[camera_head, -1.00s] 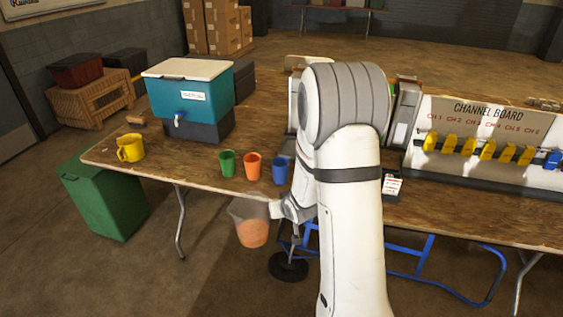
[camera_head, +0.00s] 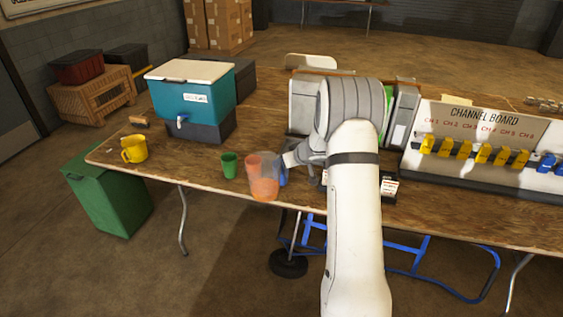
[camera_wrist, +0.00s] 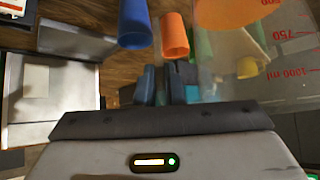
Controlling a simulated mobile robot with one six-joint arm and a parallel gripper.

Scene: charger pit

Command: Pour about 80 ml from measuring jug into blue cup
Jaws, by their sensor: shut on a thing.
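The clear measuring jug (camera_head: 263,187) holds orange liquid in its lower part and looks upright. My gripper (camera_head: 291,158) is shut on it at the jug's right side, holding it up at the table's front edge. In the wrist view the jug wall (camera_wrist: 285,75) with red volume marks fills the right, beside my gripper (camera_wrist: 170,88). The blue cup (camera_head: 284,177) stands just right of the jug, partly hidden by jug and gripper. It shows fully separate from the jug in the wrist view (camera_wrist: 134,25).
An orange cup (camera_wrist: 174,38) stands by the blue cup; the jug covers it in the head view. A green cup (camera_head: 229,165) and yellow mug (camera_head: 134,149) stand farther left. A teal cooler (camera_head: 193,100) is behind. The channel board (camera_head: 478,140) is at right.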

